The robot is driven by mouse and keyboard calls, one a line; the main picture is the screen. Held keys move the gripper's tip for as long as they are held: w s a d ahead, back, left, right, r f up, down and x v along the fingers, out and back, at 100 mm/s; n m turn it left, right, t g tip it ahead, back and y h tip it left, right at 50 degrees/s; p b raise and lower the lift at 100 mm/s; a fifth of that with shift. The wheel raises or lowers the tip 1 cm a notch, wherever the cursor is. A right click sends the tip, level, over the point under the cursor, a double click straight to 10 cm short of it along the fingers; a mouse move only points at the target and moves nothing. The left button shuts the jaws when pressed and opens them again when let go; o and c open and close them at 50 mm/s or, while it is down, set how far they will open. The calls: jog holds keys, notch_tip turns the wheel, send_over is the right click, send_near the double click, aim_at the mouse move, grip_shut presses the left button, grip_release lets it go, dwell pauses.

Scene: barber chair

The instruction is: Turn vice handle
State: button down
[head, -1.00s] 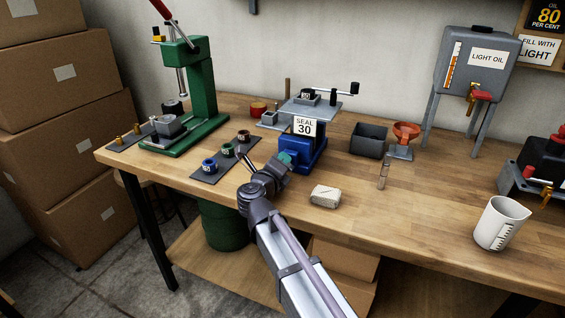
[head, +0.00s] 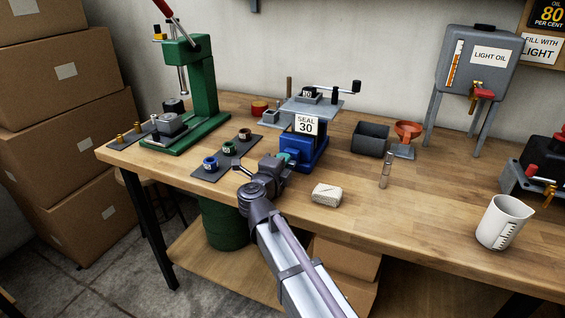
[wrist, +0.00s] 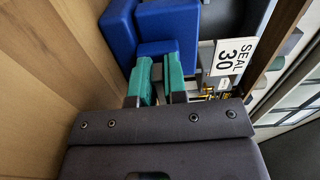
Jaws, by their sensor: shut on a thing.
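The blue vice (head: 297,152) stands at the front edge of the bench with a white "SEAL 30" card (head: 307,125) above it. In the wrist view the vice (wrist: 168,24) and card (wrist: 236,57) lie just beyond my fingers. My gripper (head: 285,158) is at the front left of the vice. Its two teal fingers (wrist: 159,78) point at the vice's blue front block and are shut on the vice handle. The handle is mostly hidden between and behind the fingers, so its angle cannot be read.
A grey bin (head: 371,139), glass tube (head: 386,171) and white jug (head: 503,222) are at right.

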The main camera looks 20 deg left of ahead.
jog(key=c, duration=1.2)
grip_release()
jog(key=shift+o, duration=0.2)
jog(key=s, duration=1.1)
jog(key=shift+d, duration=0.1)
jog(key=shift+w, duration=0.1)
